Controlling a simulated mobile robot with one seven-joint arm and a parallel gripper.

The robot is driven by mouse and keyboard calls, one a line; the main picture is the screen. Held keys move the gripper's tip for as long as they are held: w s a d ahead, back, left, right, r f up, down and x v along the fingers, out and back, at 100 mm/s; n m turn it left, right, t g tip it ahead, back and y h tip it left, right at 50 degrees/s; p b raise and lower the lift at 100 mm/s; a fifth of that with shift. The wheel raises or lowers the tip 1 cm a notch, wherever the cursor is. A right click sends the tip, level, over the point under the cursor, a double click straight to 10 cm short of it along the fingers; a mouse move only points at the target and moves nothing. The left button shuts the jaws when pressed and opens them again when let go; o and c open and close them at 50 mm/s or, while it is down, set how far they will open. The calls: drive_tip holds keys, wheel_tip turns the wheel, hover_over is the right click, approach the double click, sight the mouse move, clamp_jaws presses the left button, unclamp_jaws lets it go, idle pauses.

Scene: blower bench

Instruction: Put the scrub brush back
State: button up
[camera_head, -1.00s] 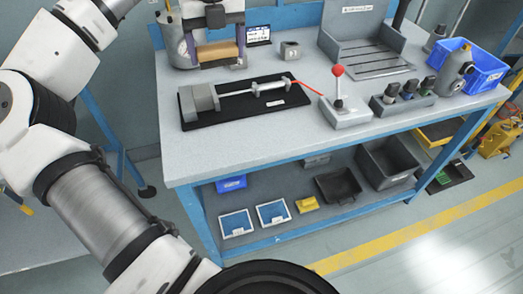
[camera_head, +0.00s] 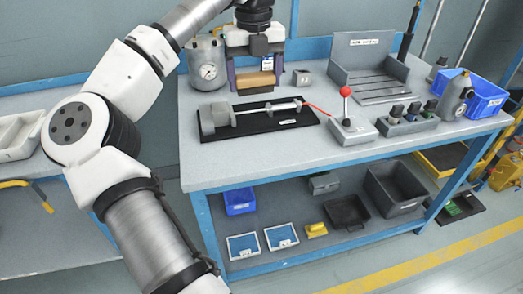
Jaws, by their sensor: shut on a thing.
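My gripper (camera_head: 255,82) is at the back left of the bench, pointing down. It is shut on a tan, block-shaped thing that looks like the scrub brush (camera_head: 255,80), with one finger at each end. The underside of the brush is hard to make out, and I cannot tell whether it touches the bench top. A small label display (camera_head: 268,62) shows behind it, partly hidden by the gripper. The place where the brush belongs is not clear to me in this view.
A gauge tank (camera_head: 206,70) stands close left of my gripper. A black mat (camera_head: 290,119) with a metal cylinder lies in front. A red-knobbed lever (camera_head: 346,112), a grey fixture (camera_head: 368,62) and a blue bin (camera_head: 483,94) stand to the right.

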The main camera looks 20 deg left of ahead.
sight(256, 153)
wheel_tip(256, 153, down, 18)
drive_tip(key=shift+f+p, duration=0.15)
drive_tip(key=shift+p, duration=0.15)
drive_tip(key=shift+f, duration=0.1)
drive_tip(key=o, duration=0.9)
drive_tip(key=shift+o, duration=0.2)
wheel_tip(256, 153, up, 12)
